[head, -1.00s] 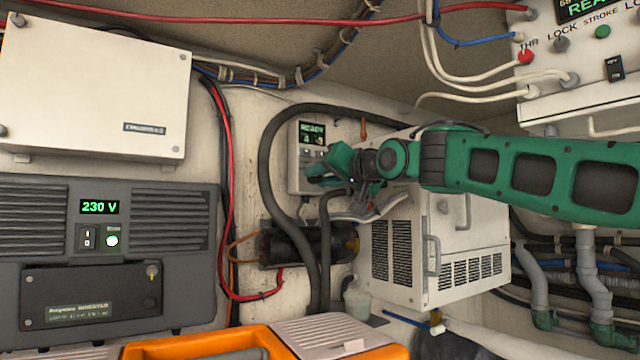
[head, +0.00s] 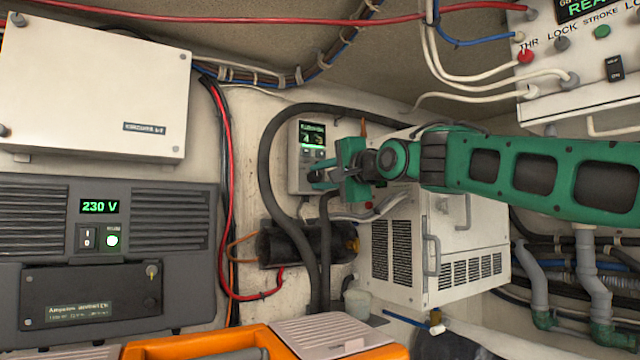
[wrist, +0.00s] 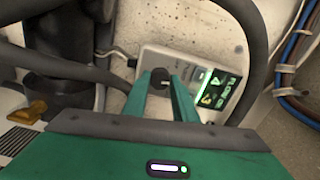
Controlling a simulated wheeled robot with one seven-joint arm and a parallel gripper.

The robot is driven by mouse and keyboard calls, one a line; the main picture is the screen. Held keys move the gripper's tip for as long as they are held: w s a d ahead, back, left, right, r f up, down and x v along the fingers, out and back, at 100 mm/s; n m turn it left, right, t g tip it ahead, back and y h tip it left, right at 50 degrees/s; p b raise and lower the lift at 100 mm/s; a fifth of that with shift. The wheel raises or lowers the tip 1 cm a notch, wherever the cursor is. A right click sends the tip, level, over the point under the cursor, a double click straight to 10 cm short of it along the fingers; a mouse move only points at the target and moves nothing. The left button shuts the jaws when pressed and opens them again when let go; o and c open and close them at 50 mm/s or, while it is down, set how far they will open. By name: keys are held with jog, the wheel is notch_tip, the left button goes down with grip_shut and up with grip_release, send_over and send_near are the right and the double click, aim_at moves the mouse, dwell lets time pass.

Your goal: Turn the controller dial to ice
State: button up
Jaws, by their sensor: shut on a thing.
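The controller (head: 307,130) is a pale wall box with a lit green display at its top, left of the white cabinet in the head view. In the wrist view the controller (wrist: 192,66) lies tilted, its display showing green text and digits. Its dark round dial (wrist: 159,78) sits between the fingertips of my gripper (wrist: 160,82). My gripper (head: 322,178) is shut on the dial, its fingers on either side of it. In the head view my gripper hides the dial and the controller's lower part. The dial's markings cannot be read.
Thick grey hoses (head: 268,170) loop close beside the controller. A white vented cabinet (head: 465,240) stands under my arm on the right. A dark inverter (head: 170,250) is at the left, and an orange case (head: 200,343) is at the bottom.

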jog(key=m, duration=0.5)
jog(key=shift+w+d+f+m, duration=0.15)
jog(key=shift+f+m, duration=0.15)
jog(key=shift+f, duration=0.1)
dwell(0.3)
jog(key=o, duration=1)
jog(key=shift+o, duration=0.2)
jog(key=shift+r, duration=0.15)
jog(key=shift+s+r, duration=0.1)
jog(key=shift+s, duration=0.1)
jog(key=shift+s+d, duration=0.15)
jog(key=shift+s, duration=0.1)
jog(key=v, duration=1)
